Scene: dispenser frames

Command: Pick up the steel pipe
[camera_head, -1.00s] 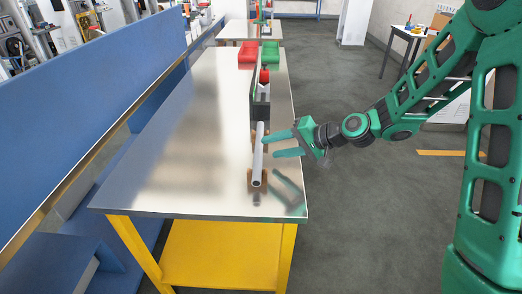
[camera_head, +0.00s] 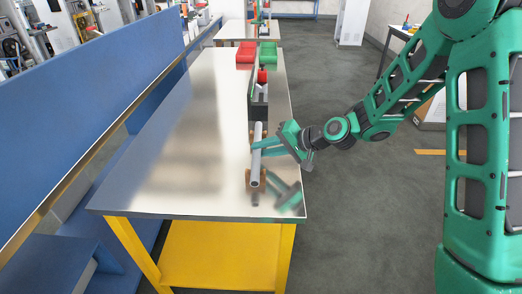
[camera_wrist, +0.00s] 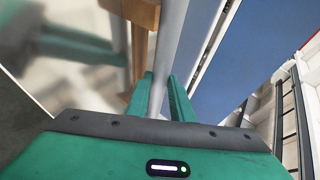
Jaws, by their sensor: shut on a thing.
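The steel pipe (camera_head: 256,166) is a grey tube lying lengthwise on brown wooden supports (camera_head: 249,182) near the right edge of the metal table. My gripper (camera_head: 262,148) reaches in from the right, with its green fingers at the middle of the pipe. In the wrist view the pipe (camera_wrist: 168,45) runs down between the green fingers (camera_wrist: 160,95), and a wooden support (camera_wrist: 142,12) shows beside it. My gripper is shut on the pipe. The pipe still appears to rest on its supports.
The shiny table (camera_head: 180,150) is clear to the left of the pipe. A red bin (camera_head: 246,52) and a green bin (camera_head: 269,52) sit at the far end. A blue panel (camera_head: 90,110) borders the left side.

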